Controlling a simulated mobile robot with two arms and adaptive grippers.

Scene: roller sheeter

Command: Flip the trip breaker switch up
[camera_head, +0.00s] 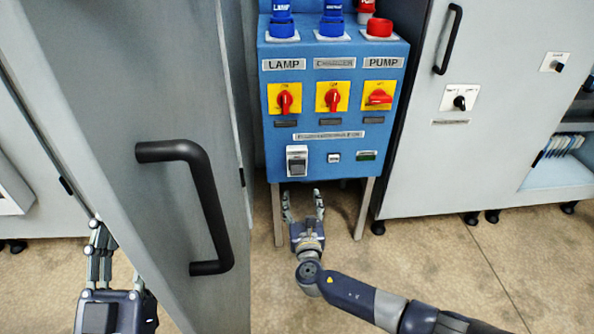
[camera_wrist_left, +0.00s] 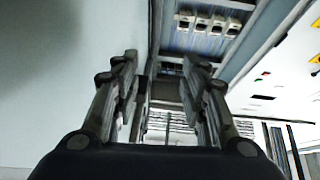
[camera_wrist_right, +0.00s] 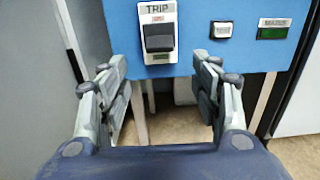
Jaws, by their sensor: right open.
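The trip breaker switch (camera_head: 297,162) is a dark rocker in a white plate on the lower left of the blue control panel (camera_head: 340,65). In the right wrist view the switch (camera_wrist_right: 159,37) sits under a TRIP label, with a green label below it; I cannot tell its position for sure. My right gripper (camera_head: 303,204) is open and empty, just below the panel and apart from the switch. Its fingers (camera_wrist_right: 160,82) spread below the switch in the wrist view. My left gripper (camera_head: 99,236) is partly behind the grey door; in its wrist view its fingers (camera_wrist_left: 160,68) are apart and empty.
A grey door (camera_head: 110,110) with a black handle (camera_head: 203,205) stands at the left, close to my left arm. Red knobs on yellow plates (camera_head: 333,97) sit above the switch. A grey cabinet (camera_head: 500,110) stands at the right.

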